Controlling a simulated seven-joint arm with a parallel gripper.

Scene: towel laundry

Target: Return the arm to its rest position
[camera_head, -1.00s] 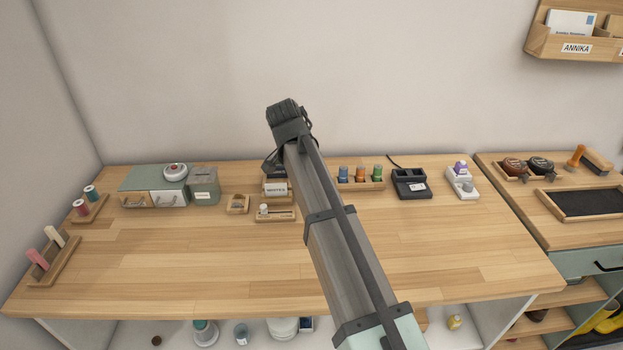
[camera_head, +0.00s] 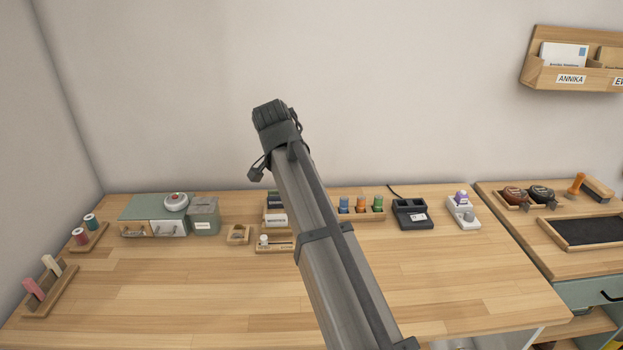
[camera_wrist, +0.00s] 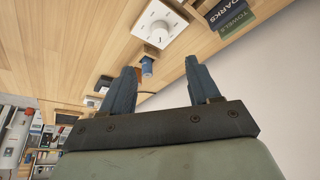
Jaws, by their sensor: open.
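My gripper (camera_wrist: 158,88) shows in the wrist view with its two blue-grey fingers spread apart and nothing between them. In the head view my arm rises from the lower right over the wooden workbench (camera_head: 180,290). Its far end stands above the bench's back edge in front of the wall, and the fingers cannot be made out there. The arm hides part of the middle of the bench.
Along the back stand a drawer box with a red-topped item (camera_head: 176,201), a grey-green box (camera_head: 203,215), a rack of coloured bottles (camera_head: 360,205) and a black device (camera_head: 411,213). A wall shelf (camera_head: 575,75) hangs upper right. The bench's front is clear.

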